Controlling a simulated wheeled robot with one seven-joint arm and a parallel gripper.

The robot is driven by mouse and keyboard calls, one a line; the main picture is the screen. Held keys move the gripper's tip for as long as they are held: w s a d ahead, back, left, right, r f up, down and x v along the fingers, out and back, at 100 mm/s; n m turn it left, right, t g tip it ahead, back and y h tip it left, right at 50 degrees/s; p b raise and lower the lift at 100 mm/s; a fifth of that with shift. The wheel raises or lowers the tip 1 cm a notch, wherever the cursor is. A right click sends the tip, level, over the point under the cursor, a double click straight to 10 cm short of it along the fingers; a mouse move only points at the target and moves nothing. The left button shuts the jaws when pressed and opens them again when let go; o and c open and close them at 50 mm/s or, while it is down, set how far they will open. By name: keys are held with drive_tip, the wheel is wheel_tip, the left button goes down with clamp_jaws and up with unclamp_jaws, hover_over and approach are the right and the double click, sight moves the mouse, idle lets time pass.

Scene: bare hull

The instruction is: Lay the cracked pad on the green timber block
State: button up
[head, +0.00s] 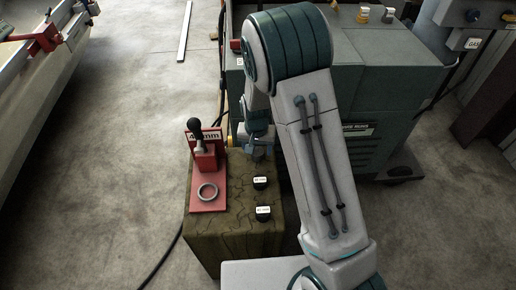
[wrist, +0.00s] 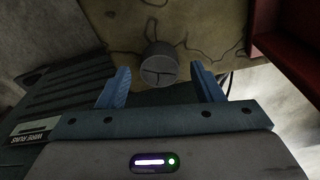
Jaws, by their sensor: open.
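The cracked pad (wrist: 158,66) is a short grey cylinder with dark crack lines across its end, seen in the wrist view. It lies between and just beyond my open fingers, with a gap on each side. The green timber block (head: 232,236) is olive-brown with dark cracks; its top also shows behind the pad in the wrist view (wrist: 205,22). The pad appears at the block's edge; I cannot tell whether it rests on it. My gripper (head: 258,152) is over the block's far end in the head view, partly hidden by my arm. In the wrist view it is open (wrist: 162,88).
A grey-green machine cabinet (head: 385,75) stands behind.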

sight(257, 155)
wheel_tip(257, 155, up, 11)
drive_tip(key=s+p, duration=0.1)
drive_tip(key=p, duration=0.1)
drive_tip(key=s+d+r, duration=0.3)
drive_tip(key=s+r, duration=0.1)
drive_tip(key=s, duration=0.3)
drive_tip(key=s+d+r+n, duration=0.1)
drive_tip(key=s+d+r, duration=0.3)
drive_tip(key=s, duration=0.3)
drive_tip(key=s+d+r+n, duration=0.1)
drive_tip(key=s+d+r, duration=0.3)
drive_tip(key=s, duration=0.4)
